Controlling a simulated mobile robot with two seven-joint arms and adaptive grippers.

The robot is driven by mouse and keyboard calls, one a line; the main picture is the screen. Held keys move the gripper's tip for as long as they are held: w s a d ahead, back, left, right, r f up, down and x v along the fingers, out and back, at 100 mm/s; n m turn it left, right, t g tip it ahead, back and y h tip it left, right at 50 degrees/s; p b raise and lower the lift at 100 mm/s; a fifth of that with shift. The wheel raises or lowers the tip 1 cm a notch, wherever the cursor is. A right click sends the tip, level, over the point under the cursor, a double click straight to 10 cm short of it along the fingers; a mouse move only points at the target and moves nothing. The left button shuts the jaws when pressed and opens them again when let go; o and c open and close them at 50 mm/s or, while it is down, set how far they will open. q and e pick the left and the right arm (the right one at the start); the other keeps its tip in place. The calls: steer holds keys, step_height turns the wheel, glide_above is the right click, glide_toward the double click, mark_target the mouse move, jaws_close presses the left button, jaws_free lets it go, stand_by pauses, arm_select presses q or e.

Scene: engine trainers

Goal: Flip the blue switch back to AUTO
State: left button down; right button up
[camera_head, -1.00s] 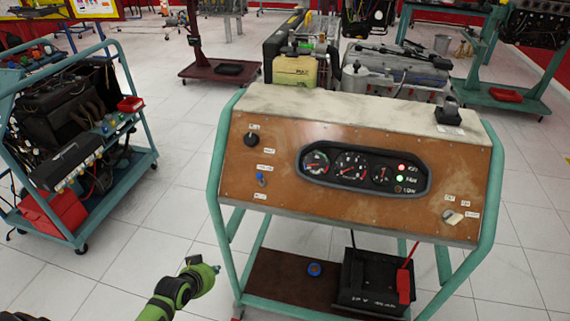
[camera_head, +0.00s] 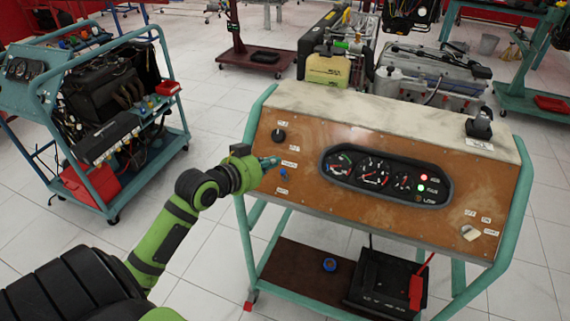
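The blue switch (camera_head: 283,174) is on the left part of the brown front panel (camera_head: 320,198), with small white labels above and below it too small to read. Its blue lever looks pointed upward, but its exact setting is hard to tell. My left gripper (camera_head: 269,162) is just up and left of the switch, in front of the panel. Its fingertips show as one narrow teal tip, shut and with nothing held. I cannot tell whether the tip touches the panel; it looks apart from the lever. My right gripper is not in view.
A black knob (camera_head: 278,135) is above the switch. The gauge cluster (camera_head: 387,178) with red and green lights is to its right, and a pale key switch (camera_head: 471,232) is at far right. A black battery (camera_head: 385,283) sits on the lower shelf. Another engine trainer (camera_head: 105,120) stands left.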

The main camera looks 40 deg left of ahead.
mark_target(284, 170)
arm_select(q)
steer(key=p+x, duration=0.2)
steer(key=x, duration=0.8)
steer(key=shift+r, duration=0.1)
steer(key=s, duration=0.1)
steer(key=s+f+p, duration=0.1)
steer(key=shift+s+a+f, duration=0.25)
steer(key=shift+a, duration=0.15)
steer(key=shift+s+a+f, duration=0.15)
steer(key=shift+s+f, duration=0.1)
steer(key=shift+s, duration=0.25)
steer(key=shift+w, duration=0.1)
steer(key=shift+f, duration=0.1)
